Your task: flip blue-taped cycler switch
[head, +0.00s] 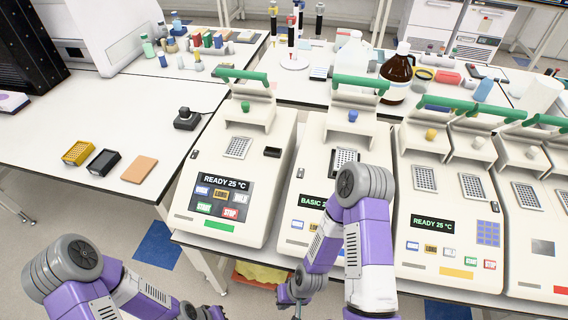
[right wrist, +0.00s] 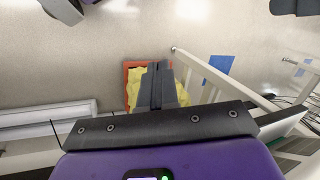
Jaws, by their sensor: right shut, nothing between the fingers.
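The second cycler from the left (head: 310,165) has a blue knob, a green lid handle and a display reading "BASIC 2…". My right arm covers much of its front panel, and I cannot make out a blue tape strip or its switch clearly. My right gripper (head: 299,291) hangs low in front of the bench's front edge, below that cycler and apart from it. In the right wrist view its fingers (right wrist: 157,85) are shut and empty, pointing down over the floor. My left arm is at the lower left; its fingers are not clearly seen.
A green-taped cycler (head: 262,190) stands to the left, a yellow-taped one (head: 440,190) to the right, and a red-taped one at the right edge. An orange bin with a yellow liner (right wrist: 135,85) is on the floor beneath my right gripper. The left table (head: 60,120) has bare room.

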